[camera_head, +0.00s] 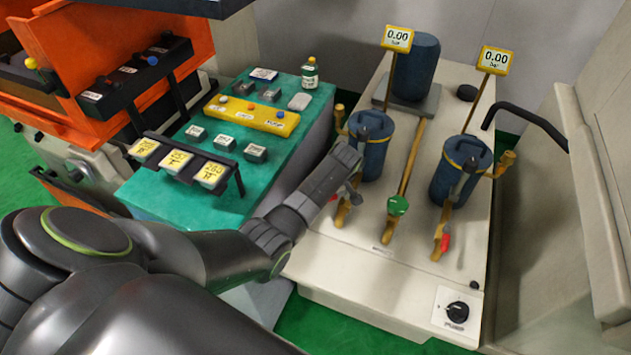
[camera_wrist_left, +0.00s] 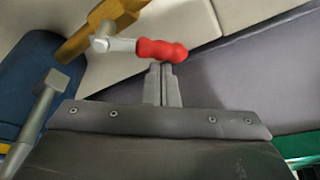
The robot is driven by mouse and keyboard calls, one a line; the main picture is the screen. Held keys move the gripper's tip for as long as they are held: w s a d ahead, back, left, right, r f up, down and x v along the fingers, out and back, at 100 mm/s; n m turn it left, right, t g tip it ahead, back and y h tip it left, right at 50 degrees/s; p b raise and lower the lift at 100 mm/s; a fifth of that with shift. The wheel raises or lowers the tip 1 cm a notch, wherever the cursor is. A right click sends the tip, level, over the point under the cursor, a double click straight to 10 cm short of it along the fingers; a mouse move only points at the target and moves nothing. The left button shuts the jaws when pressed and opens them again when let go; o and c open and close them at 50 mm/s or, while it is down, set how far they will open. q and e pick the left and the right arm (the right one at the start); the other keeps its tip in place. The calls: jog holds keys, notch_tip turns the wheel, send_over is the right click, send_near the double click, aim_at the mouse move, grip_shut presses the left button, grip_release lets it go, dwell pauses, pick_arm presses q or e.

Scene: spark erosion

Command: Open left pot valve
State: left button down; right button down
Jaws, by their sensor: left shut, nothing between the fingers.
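The left pot (camera_head: 372,145) is a blue cylinder with a yellow rim on the beige bench. Its yellow valve body (camera_head: 342,214) sits low in front of it, partly behind my left arm. In the left wrist view, the valve's red grip (camera_wrist_left: 162,50) on a grey lever (camera_wrist_left: 118,45) joins the yellow valve body (camera_wrist_left: 100,28). My left gripper (camera_wrist_left: 162,68) is shut and empty, its fingertips at the near side of the red grip. I cannot tell whether they touch. My right gripper is not in view.
The right pot (camera_head: 462,170) has a valve with a red grip (camera_head: 446,242). A green-handled valve (camera_head: 398,205) stands between the pots. Both gauges (camera_head: 397,39) (camera_head: 495,60) read 0.00. A black pump knob (camera_head: 457,312) is at the front. A teal bench (camera_head: 190,200) lies left.

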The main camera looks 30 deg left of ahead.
pick_arm(q)
jog(key=shift+s+d+n+g, duration=0.35)
jog(key=shift+d+n, duration=0.15)
jog(key=shift+n, duration=0.5)
jog(key=d+n, duration=0.1)
jog(key=n, duration=0.1)
jog(key=s+d+n+g, duration=0.1)
jog(key=d+n, duration=0.1)
jog(key=shift+n+g+y, duration=0.25)
jog(key=shift+n+y, duration=0.05)
jog(key=shift+n, duration=0.1)
jog(key=shift+d, duration=0.1)
